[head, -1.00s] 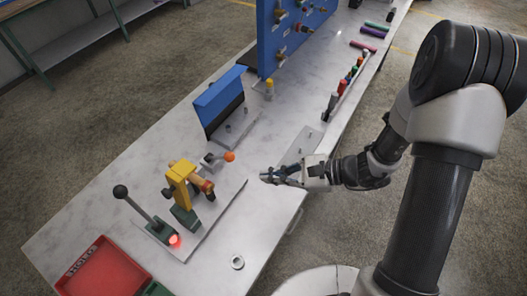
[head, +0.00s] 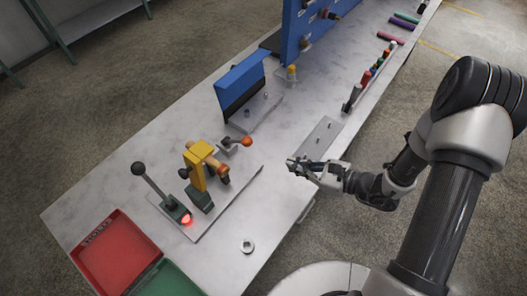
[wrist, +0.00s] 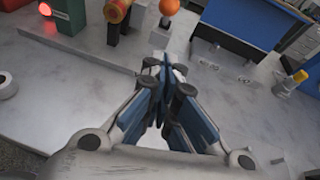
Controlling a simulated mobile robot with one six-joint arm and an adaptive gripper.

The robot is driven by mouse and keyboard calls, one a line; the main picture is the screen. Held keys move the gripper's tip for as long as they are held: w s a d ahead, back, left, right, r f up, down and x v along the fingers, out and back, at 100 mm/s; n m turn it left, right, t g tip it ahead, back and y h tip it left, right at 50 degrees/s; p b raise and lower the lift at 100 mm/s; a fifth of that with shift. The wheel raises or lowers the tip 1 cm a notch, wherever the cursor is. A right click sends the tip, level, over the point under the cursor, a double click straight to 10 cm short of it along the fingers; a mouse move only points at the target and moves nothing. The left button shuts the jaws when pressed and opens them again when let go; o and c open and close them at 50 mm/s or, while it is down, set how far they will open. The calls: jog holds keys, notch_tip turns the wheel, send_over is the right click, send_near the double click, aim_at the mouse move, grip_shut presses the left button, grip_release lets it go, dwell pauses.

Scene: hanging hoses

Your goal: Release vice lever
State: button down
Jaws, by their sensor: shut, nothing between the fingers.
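A yellow clamp-like fixture (head: 198,158) stands on a grey base plate (head: 228,200) on the bench. A lever with a black ball knob (head: 138,168) leans up from a dark green block with a lit red lamp (head: 187,219). A short lever with an orange ball (head: 247,141) sits behind the fixture. I cannot tell which lever is the vice's. My gripper (head: 294,163) is shut and empty, above the bench edge, right of the orange ball and apart from it. In the wrist view its blue fingers (wrist: 165,80) meet, with the orange ball (wrist: 169,6) beyond, cut by the top edge.
A blue panelled stand (head: 240,85) and a blue pegboard (head: 300,30) stand farther back. A red bin (head: 125,285) and a green bin (head: 170,280) are at the near left. A metal ring (head: 247,246) lies at the front edge. A flat plate (head: 325,132) lies behind my gripper.

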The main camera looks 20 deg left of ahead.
jog(key=w+a+b, duration=0.1)
jog(key=w+a, duration=0.1)
jog(key=a, duration=0.8)
jog(key=shift+w+a+f, duration=0.35)
jog(key=shift+f, duration=0.1)
jog(key=shift+r, duration=0.1)
jog(key=shift+a+r+g+h+p, duration=0.3)
jog(key=shift+r+p, duration=0.2)
jog(key=shift+p, duration=0.1)
jog(key=shift+w+r, duration=0.1)
